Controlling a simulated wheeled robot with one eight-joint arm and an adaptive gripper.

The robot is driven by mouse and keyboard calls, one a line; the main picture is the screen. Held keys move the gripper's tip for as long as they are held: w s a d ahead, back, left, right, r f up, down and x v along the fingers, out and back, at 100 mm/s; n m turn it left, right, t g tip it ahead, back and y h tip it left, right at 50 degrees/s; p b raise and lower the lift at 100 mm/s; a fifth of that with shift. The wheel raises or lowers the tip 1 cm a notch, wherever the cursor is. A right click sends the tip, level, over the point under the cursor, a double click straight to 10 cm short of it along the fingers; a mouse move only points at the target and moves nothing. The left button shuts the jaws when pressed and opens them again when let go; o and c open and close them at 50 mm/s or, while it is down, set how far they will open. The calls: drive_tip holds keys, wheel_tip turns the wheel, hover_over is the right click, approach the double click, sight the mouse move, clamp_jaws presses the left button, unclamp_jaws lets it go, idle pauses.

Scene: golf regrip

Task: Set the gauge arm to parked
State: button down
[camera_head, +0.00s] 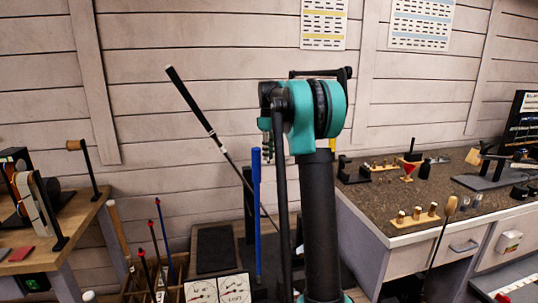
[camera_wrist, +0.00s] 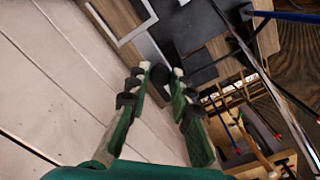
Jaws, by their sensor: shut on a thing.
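My gripper (camera_wrist: 159,80) shows in the wrist view, its two green and black fingers closed in on a dark rounded thing (camera_wrist: 160,73) between the tips. It may be the gauge arm's knob, but I cannot tell for sure. A white gauge panel with two dials, one marked LOFT (camera_head: 235,289), stands low in the middle of the head view. A dark block (camera_head: 215,250) lies behind it. The gauge arm's position cannot be read.
A golf club (camera_head: 196,105) with a black grip leans diagonally behind my arm. A blue upright rod (camera_head: 257,215) stands close on its left. A bin of shafts (camera_head: 158,262) is left of the gauge. A cluttered workbench (camera_head: 385,208) stands to the right.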

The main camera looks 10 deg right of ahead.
idle(0.4)
drive_tip(key=c, duration=1.3)
unclamp_jaws()
wheel_tip(320, 180, up, 12)
